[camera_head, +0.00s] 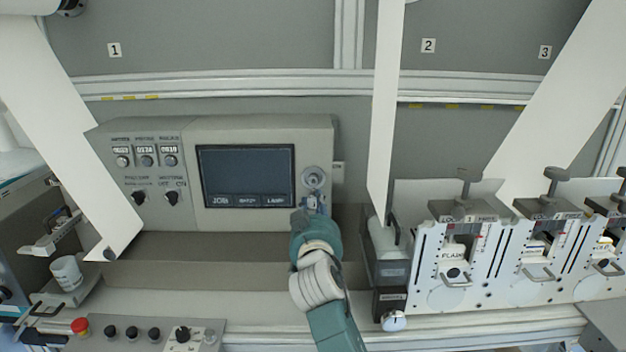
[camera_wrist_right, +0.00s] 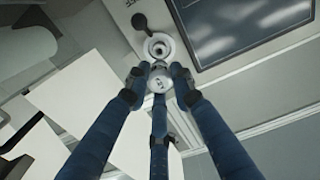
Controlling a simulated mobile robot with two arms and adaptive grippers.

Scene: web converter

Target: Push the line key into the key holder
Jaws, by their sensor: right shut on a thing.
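The key holder (camera_head: 314,177) is a round grey socket on the right end of the control panel, beside the screen. In the right wrist view the key holder (camera_wrist_right: 158,47) shows as a pale ring with a dark hole. My right gripper (camera_head: 313,207) is just below the holder. In the wrist view its blue fingers (camera_wrist_right: 159,78) are shut around a small silver, round-ended piece, which looks like the line key (camera_wrist_right: 158,84). The key is close to the holder's lower rim; I cannot tell if they touch. The key is mostly hidden in the head view.
The screen (camera_head: 246,176) is left of the holder, with knobs (camera_head: 146,160) farther left. A dark oval tab (camera_wrist_right: 139,21) sits beside the holder in the wrist view. White paper webs (camera_head: 385,100) and a slitter unit (camera_head: 455,260) stand to the right.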

